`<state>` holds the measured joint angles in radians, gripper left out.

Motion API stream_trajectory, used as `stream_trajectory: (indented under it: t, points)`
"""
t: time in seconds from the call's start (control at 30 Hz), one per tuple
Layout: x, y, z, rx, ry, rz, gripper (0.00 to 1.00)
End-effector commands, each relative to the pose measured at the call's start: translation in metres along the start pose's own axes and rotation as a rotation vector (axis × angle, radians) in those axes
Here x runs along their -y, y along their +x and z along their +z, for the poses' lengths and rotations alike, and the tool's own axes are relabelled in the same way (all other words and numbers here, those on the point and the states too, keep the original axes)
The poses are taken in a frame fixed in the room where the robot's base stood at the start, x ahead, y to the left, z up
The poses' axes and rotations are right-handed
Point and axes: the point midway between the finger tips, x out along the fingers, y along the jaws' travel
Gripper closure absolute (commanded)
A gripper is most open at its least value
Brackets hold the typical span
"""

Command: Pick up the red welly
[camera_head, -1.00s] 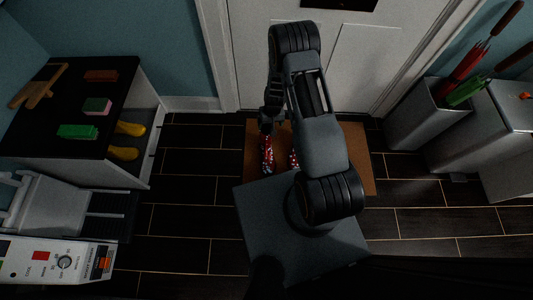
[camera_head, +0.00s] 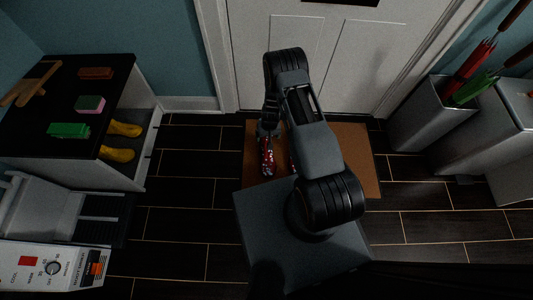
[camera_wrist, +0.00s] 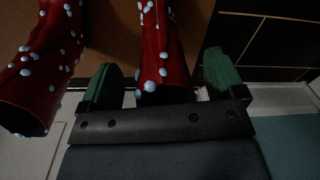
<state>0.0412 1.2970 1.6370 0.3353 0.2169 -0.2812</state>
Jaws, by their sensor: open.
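Two red wellies with pale dots stand on the brown doormat (camera_head: 354,150). In the wrist view one red welly (camera_wrist: 163,50) lies between the two green-padded fingers of my gripper (camera_wrist: 165,85), with a gap showing on each side. The other red welly (camera_wrist: 42,62) is at the left, outside the fingers. In the head view my gripper (camera_head: 268,131) is low over the left welly (camera_head: 267,160), and the second welly is mostly hidden behind my arm. My gripper is open.
A white door (camera_head: 300,70) stands behind the mat. At left, a black-topped bench (camera_head: 62,100) holds brushes and a sponge, with yellow wellies (camera_head: 120,130) on its shelf. A grey umbrella bin (camera_head: 430,115) stands at right. Dark floor tiles are clear on both sides.

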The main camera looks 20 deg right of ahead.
Motion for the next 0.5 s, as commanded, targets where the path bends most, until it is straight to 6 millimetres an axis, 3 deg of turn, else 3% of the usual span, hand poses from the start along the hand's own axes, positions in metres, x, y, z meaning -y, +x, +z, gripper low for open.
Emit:
stream_trajectory:
  t: [0.1,0.37,0.5]
  points:
    - [-0.0002,0.0182,0.0005,0.001,-0.001,0.000,0.12]
    - [0.0002,0.0193,-0.0003,-0.001,-0.001,0.000,0.12]
    - [0.0002,0.0192,-0.0001,0.000,-0.001,0.000,0.24]
